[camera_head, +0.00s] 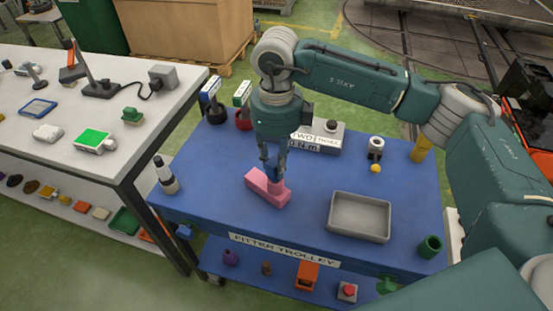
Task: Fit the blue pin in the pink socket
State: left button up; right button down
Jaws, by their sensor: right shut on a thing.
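The pink socket (262,187) is a block lying on the blue top of the trolley, near its middle. My right gripper (274,168) points down right above the block's right part and is shut on the blue pin (274,175). Only a little of the pin shows between the fingers. Its lower end meets the raised pink part in this view; I cannot tell how deep it sits, or whether it is in the socket. My left gripper is not in view.
A grey tray (360,217) stands right of the socket, with a green cup (429,246) near the corner. A white table (60,115) stands left.

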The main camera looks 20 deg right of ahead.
jog(key=shift+f+b, duration=0.6)
jog(key=shift+f, duration=0.2)
jog(key=c, duration=1.3)
grip_release()
notch_tip(320, 180, up, 12)
jog(key=shift+r, duration=0.1)
